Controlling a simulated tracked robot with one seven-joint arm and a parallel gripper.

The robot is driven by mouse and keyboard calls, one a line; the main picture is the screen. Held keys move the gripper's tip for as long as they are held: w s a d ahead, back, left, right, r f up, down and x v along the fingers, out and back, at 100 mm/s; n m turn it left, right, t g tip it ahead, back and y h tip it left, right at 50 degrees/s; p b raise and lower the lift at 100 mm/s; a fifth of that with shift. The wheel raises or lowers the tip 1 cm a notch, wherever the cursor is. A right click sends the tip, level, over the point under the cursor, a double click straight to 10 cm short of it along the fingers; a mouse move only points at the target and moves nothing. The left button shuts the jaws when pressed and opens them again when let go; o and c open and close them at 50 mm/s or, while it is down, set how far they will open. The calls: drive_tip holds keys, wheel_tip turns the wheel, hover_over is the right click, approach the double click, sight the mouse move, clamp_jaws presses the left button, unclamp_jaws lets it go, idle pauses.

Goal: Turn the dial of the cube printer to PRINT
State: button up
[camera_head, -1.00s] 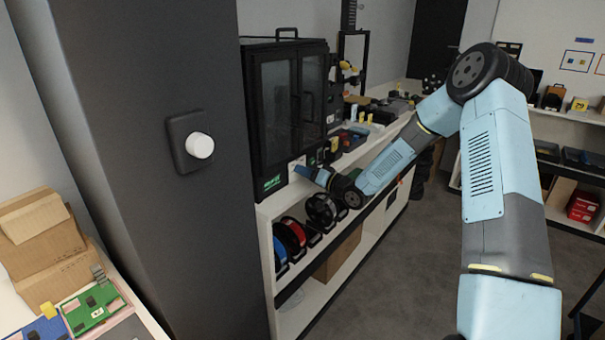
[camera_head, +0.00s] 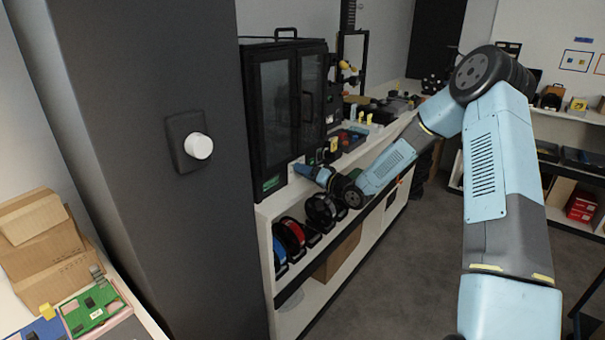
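The cube printer (camera_head: 271,116) is taken to be the black cabinet with glazed doors on the white shelf unit. A light panel (camera_head: 296,166) shows at its lower front corner. My gripper (camera_head: 306,170) is at the end of my blue arm, close to this panel. The fingers are small and dark here, so I cannot tell whether they are open or shut, or whether they touch anything. No dial or PRINT mark can be made out; the gripper may hide it.
A dark column (camera_head: 150,240) with a white round knob (camera_head: 198,146) stands at left. Filament spools (camera_head: 290,235) sit on the shelf below the printer. Small tools and bins (camera_head: 352,135) crowd the counter right of it. The grey floor (camera_head: 400,280) is clear.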

drive_tip(key=shift+s, duration=0.1)
drive_tip(key=v, duration=1.3)
drive_tip(key=shift+s+d, duration=0.2)
